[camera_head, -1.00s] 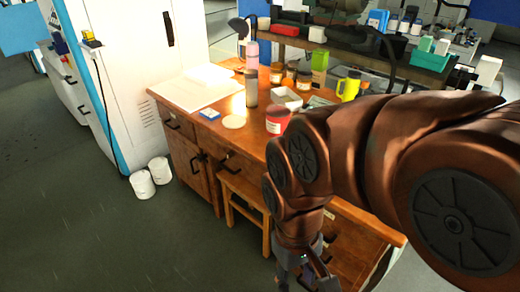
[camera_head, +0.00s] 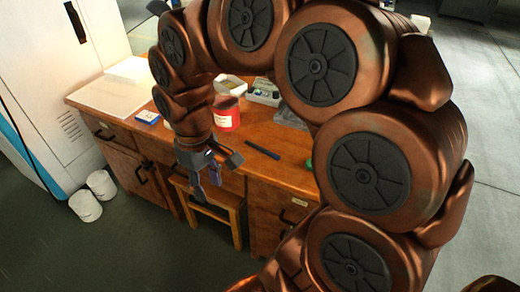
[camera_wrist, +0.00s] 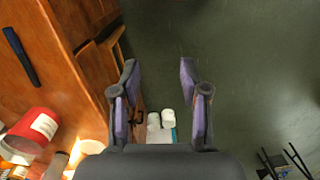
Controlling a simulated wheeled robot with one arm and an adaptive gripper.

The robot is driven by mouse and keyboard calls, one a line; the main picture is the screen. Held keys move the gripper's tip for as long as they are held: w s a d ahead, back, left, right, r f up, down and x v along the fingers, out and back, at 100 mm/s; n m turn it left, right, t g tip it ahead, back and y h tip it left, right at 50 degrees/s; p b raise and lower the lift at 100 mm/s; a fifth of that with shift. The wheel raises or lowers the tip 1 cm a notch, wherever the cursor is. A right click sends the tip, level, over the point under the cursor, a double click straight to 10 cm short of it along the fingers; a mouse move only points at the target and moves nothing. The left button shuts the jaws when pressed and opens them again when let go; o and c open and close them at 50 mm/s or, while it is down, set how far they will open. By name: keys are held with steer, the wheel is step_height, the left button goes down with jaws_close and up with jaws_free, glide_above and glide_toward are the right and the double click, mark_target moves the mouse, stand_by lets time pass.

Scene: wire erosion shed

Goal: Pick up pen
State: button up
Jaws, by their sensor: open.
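A dark, slim pen (camera_head: 262,149) lies flat on the wooden desk (camera_head: 290,172), near its front edge. It also shows in the wrist view at the upper left (camera_wrist: 21,57). My gripper (camera_head: 206,192) points downward in front of the desk, to the left of the pen and apart from it. In the wrist view my gripper (camera_wrist: 159,75) has its two purple-padded fingers spread, with nothing between them but the floor further off.
A red tub (camera_head: 226,113) stands on the desk, left of the pen. A wooden stool (camera_head: 208,205) is tucked at the desk front. Two white rolls (camera_head: 93,195) stand on the floor beside the white cabinet. The desk around the pen is clear.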

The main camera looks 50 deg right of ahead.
steer(key=w+d, duration=0.5)
steer(key=w, duration=0.1)
steer(key=m+t, duration=0.1)
glide_above(259, 147)
steer(key=f, duration=0.5)
steer(key=shift+w+d+f, duration=0.1)
steer(key=shift+w+d, duration=0.05)
steer(key=shift+w, duration=0.1)
steer(key=shift+d+f, duration=0.1)
steer(key=shift+f, duration=0.2)
steer(key=f, duration=0.4)
steer(key=f+p, duration=0.1)
steer(key=f, duration=0.1)
steer(key=shift+s+a+f, duration=0.25)
steer(key=shift+f, duration=0.35)
steer(key=shift+c, duration=0.4)
jaws_close()
